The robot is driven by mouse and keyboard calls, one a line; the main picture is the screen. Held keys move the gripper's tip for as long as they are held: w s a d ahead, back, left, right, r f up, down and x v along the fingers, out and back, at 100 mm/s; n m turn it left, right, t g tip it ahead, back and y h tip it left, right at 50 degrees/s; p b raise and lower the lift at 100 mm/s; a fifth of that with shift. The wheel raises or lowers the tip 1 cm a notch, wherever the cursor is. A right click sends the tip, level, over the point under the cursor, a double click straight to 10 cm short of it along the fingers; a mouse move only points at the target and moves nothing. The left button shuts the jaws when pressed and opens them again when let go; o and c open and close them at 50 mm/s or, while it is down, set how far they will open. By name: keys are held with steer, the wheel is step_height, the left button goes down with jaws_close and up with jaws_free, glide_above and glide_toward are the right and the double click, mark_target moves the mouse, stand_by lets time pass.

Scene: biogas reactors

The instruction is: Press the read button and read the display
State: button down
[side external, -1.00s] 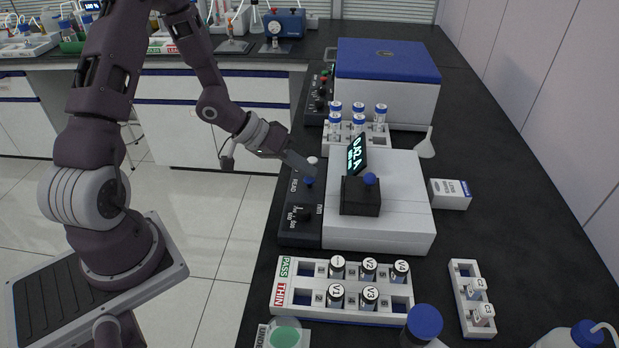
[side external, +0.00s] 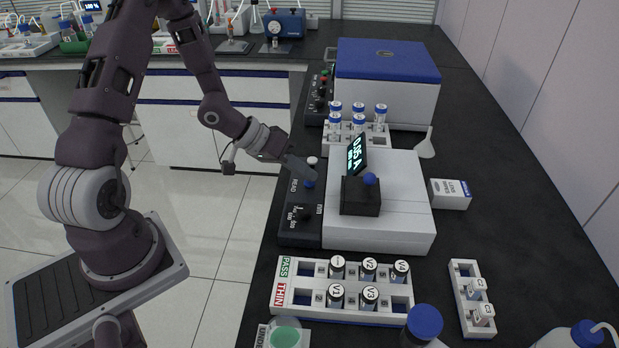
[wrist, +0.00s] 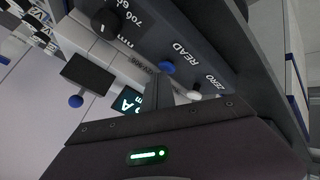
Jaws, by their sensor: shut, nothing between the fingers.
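The spectrophotometer (side external: 400,225) is a white box with a dark control panel on its left side. The blue READ button (side external: 309,183) sits on that panel, and it also shows in the wrist view (wrist: 167,67). My gripper (side external: 312,177) is shut and empty, its tips right at the READ button; whether they touch it I cannot tell. The tilted display (side external: 356,155) is lit and seems to read 0.95 A, though the digits are small. In the wrist view the display (wrist: 127,101) is partly hidden by my gripper.
The white ZERO button (side external: 312,161) is just behind READ, and a black wavelength knob (side external: 304,215) is in front. A dark sample holder with a blue knob (side external: 369,179) stands on the device. A vial rack (side external: 425,317) is in front, a tube rack (side external: 344,143) behind.

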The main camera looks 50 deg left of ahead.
mark_target(305, 182)
steer(key=shift+f, duration=0.2)
stand_by(0.3)
steer(key=shift+r, duration=1.35)
steer(key=shift+r, duration=0.1)
steer(key=shift+r, duration=2.4)
